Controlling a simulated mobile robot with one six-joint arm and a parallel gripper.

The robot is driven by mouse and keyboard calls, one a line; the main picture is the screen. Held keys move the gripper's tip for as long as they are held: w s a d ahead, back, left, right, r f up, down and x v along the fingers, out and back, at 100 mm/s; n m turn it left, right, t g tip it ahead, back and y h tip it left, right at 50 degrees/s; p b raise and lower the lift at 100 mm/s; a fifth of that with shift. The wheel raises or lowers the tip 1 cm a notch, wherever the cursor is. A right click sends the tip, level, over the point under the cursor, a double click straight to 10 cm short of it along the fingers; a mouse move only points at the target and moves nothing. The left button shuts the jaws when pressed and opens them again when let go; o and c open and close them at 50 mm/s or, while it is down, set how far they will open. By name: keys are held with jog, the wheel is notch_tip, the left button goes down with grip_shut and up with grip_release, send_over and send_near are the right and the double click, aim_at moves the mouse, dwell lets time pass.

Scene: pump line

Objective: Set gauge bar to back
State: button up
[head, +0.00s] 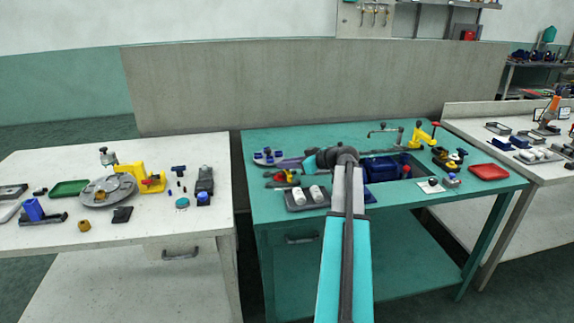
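My arm reaches up from the bottom middle over the teal bench (385,218), and its wrist turns left. My gripper (287,164) is low over the left part of the bench, small and partly merged with the parts around it. I cannot tell whether it is open or holds anything. No part can be picked out surely as the gauge bar. A yellow fixture with red-tipped handles (418,136) stands at the back right of the bench. A dark tray with white cylinders (306,206) lies at the front left.
A blue bin (381,170) sits right of my arm, with a tap-like pipe (383,131) behind it. A red tray (488,172) lies at the right end. The white table (120,232) at left holds several parts. A grey panel (310,88) stands behind the bench.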

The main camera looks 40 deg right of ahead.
jog(key=o, duration=0.4)
jog(key=shift+a, duration=0.15)
jog(key=shift+s, duration=0.1)
jog(key=v, duration=1.3)
jog(key=shift+s+r, duration=0.2)
jog(key=shift+s, duration=0.05)
